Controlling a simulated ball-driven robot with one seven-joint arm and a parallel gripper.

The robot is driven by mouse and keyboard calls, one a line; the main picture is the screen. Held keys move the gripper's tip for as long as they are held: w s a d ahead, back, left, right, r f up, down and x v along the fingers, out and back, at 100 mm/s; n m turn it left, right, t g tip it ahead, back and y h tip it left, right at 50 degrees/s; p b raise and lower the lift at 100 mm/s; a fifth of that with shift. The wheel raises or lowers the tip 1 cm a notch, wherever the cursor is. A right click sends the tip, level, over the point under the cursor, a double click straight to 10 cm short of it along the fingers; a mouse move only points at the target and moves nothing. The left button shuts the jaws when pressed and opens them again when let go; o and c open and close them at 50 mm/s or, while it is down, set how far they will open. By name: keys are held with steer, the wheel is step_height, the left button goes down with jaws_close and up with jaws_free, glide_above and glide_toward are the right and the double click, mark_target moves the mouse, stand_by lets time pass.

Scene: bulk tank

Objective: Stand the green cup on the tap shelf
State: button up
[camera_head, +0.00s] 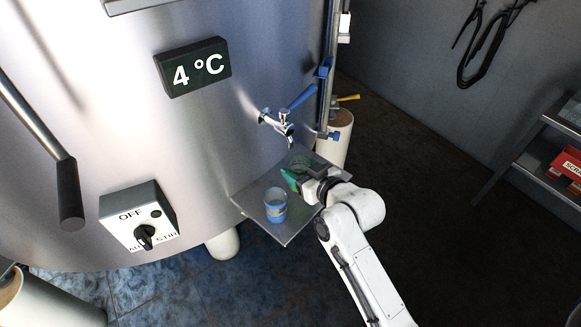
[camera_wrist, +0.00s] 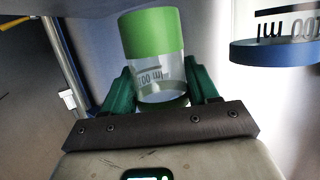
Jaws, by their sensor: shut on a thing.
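The green cup (camera_wrist: 152,35) is clear with a wide green band and "100 ml" print, which appears upside down in the wrist view. My gripper (camera_wrist: 161,90) is shut on it, with one green finger on each side. In the head view the cup (camera_head: 299,162) is over the back of the tap shelf (camera_head: 287,231), below the tap (camera_head: 283,122), partly hidden by my gripper. I cannot tell whether its base touches the shelf.
A blue cup (camera_head: 275,205) stands at the front left of the shelf; it also shows at the right of the wrist view (camera_wrist: 272,52). The tank wall (camera_head: 210,130) rises behind the shelf. A switch box (camera_head: 138,215) is further left.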

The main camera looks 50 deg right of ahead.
mark_target(293, 162)
steer(key=w, duration=0.2)
steer(key=w+d, duration=0.1)
steer(key=shift+w, duration=0.4)
steer(key=shift+f, duration=1.75)
steer(key=o, duration=1.1)
steer(key=shift+f, duration=0.1)
